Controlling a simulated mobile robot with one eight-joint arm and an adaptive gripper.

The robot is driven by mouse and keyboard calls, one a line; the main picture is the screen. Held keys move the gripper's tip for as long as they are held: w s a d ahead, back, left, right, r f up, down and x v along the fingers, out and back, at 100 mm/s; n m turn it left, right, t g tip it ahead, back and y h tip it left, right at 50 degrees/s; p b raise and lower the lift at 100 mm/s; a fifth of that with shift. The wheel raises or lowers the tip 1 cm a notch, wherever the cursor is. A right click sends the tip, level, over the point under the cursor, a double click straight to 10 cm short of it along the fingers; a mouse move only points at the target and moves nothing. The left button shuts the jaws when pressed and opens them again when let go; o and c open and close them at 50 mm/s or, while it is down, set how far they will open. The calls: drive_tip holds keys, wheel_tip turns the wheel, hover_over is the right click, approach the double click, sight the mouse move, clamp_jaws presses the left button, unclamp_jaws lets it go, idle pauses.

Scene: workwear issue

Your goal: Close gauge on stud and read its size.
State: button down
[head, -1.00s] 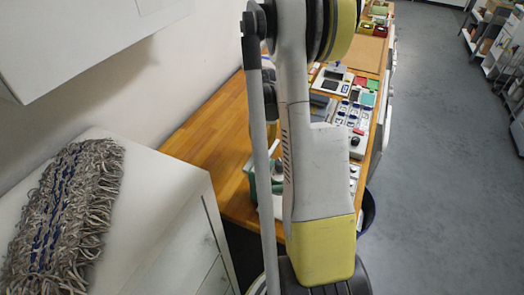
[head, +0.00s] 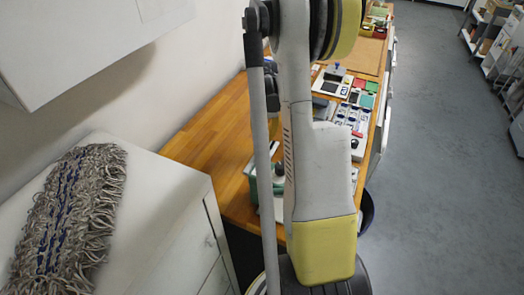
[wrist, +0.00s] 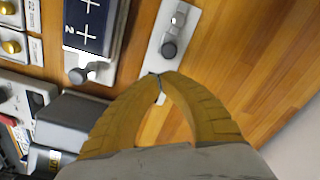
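In the wrist view a pale narrow plate (wrist: 158,53) lies on the wooden bench, with a dark round knob (wrist: 169,49) and a small shiny metal block (wrist: 180,14) on it. This may be the gauge; I cannot tell for sure, and no size can be read. I cannot pick out the stud with certainty. My gripper (wrist: 161,77) has two yellow curved fingers whose tips come together over the near end of the plate, apart from the knob. A small pale piece (wrist: 160,98) shows in the gap behind the tips. In the head view my arm hides the gripper.
Left of the plate is a dark panel with white crosses (wrist: 88,22) and a grey knob (wrist: 77,75). Brass knobs (wrist: 10,47) and grey boxes (wrist: 70,122) lie further left. Bare wood (wrist: 250,60) is clear at right. A shaggy mat (head: 70,220) lies on a white cabinet.

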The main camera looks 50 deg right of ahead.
wheel_tip(320, 180, up, 5)
drive_tip(key=p, duration=0.2)
drive_tip(key=shift+f+p, duration=0.1)
drive_tip(key=shift+p, duration=0.2)
idle(0.4)
